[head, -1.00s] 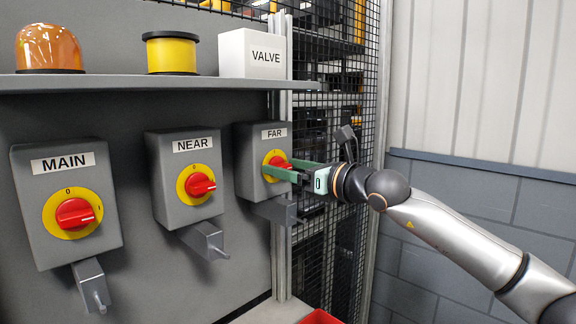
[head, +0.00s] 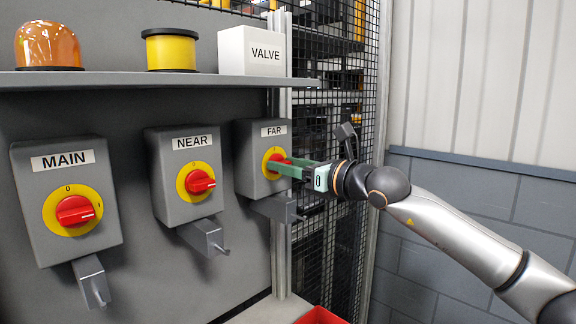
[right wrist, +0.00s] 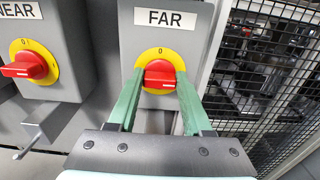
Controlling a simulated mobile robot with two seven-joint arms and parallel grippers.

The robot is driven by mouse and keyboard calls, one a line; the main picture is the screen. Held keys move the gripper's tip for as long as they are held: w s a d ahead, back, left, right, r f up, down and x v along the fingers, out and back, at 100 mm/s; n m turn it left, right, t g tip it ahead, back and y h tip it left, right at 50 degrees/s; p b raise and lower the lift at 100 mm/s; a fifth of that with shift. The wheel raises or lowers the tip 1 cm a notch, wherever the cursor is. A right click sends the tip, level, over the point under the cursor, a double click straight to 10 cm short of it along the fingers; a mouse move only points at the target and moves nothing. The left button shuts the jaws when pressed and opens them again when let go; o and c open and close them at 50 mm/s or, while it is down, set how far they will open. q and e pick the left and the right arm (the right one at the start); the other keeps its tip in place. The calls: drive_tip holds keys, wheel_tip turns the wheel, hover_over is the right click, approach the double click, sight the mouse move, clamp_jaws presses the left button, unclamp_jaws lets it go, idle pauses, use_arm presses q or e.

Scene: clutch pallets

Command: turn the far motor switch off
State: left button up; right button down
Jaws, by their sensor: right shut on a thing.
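The far motor switch is a grey box labelled FAR (head: 256,182) on the panel, right of the NEAR box. Its red knob (right wrist: 160,74) sits on a yellow disc (right wrist: 148,56) with a 0 at the top. My right gripper (head: 284,166) reaches in from the right with its green fingers. In the right wrist view its fingers (right wrist: 157,84) are on both sides of the red knob, shut on it. The knob's handle lies about level there, its white mark toward the right. The fingers partly hide the disc. My left gripper is not in view.
The NEAR switch (head: 199,181) and MAIN switch (head: 75,212) are to the left, each with a metal hasp below. A shelf (head: 160,84) above holds an orange beacon (head: 48,45), a yellow spool (head: 171,50) and a VALVE box (head: 251,52). Wire mesh (head: 335,90) stands right of the panel.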

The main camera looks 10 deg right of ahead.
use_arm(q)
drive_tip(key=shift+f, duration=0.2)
use_arm(e)
drive_tip(key=n+b, duration=0.2)
drive_tip(key=shift+f+n, duration=0.15)
drive_tip(key=shift+n, duration=0.15)
drive_tip(key=shift+a+n+b, duration=0.1)
drive_tip(key=shift+n+b, duration=0.55)
drive_tip(key=shift+n, duration=0.65)
drive_tip(key=n+b, duration=0.1)
drive_tip(key=n, duration=0.1)
drive_tip(key=shift+n, duration=0.4)
drive_tip(key=n, duration=0.2)
drive_tip(key=shift+n+b, duration=0.35)
drive_tip(key=shift+n, duration=0.05)
drive_tip(key=n, duration=0.5)
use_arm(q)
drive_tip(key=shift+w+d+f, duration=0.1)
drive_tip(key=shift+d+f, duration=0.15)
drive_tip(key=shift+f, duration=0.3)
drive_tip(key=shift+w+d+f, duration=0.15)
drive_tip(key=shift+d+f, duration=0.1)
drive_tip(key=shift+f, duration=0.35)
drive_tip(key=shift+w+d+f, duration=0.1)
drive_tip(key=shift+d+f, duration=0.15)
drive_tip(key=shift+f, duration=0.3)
use_arm(e)
drive_tip(key=shift+n, duration=1)
drive_tip(key=shift+s, duration=0.1)
